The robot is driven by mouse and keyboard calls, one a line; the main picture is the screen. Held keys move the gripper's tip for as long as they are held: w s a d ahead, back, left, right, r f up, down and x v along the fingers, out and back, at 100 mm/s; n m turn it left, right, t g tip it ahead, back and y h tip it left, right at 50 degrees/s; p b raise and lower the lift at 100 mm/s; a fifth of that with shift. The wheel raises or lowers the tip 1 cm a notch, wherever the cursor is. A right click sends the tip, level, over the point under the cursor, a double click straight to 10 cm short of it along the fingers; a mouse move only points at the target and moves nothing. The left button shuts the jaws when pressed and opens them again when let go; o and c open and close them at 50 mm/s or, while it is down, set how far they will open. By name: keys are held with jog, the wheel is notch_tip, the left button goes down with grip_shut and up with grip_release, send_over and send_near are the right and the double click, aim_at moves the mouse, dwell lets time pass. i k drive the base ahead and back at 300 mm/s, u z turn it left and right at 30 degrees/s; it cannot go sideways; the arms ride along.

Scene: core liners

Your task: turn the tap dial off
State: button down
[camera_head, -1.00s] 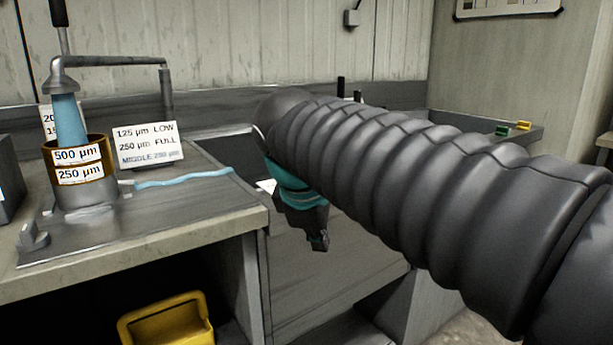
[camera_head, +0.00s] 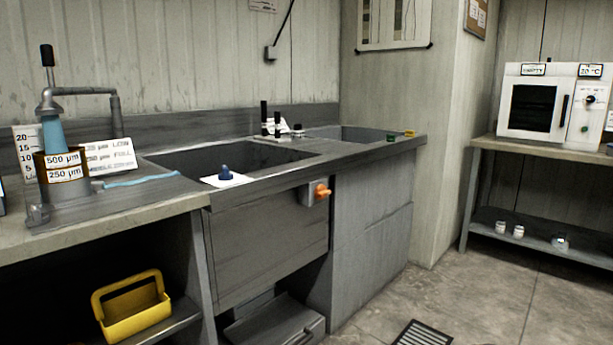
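A grey tap (camera_head: 82,92) with a black-topped lever stands at the left, its pipe bending to the right. A blue stream (camera_head: 53,134) runs down from it into the brown sieve stack (camera_head: 60,168), labelled 500 µm and 250 µm. An orange dial (camera_head: 321,191) sits on a grey box on the sink's front panel. A small grey knob (camera_head: 38,212) stands at the bench's left front. I cannot tell for sure which of these two is the tap dial. My gripper is out of view.
A dark sink (camera_head: 225,154) is set into the counter, with a blue object (camera_head: 226,172) on a white sheet at its front edge. A yellow basket (camera_head: 133,305) sits on the shelf below. A white oven (camera_head: 555,105) stands at right. The floor in front is partly clear.

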aim_at(225, 175)
jog(key=z, duration=0.6)
jog(key=i, duration=1.15)
jog(key=u, duration=0.65)
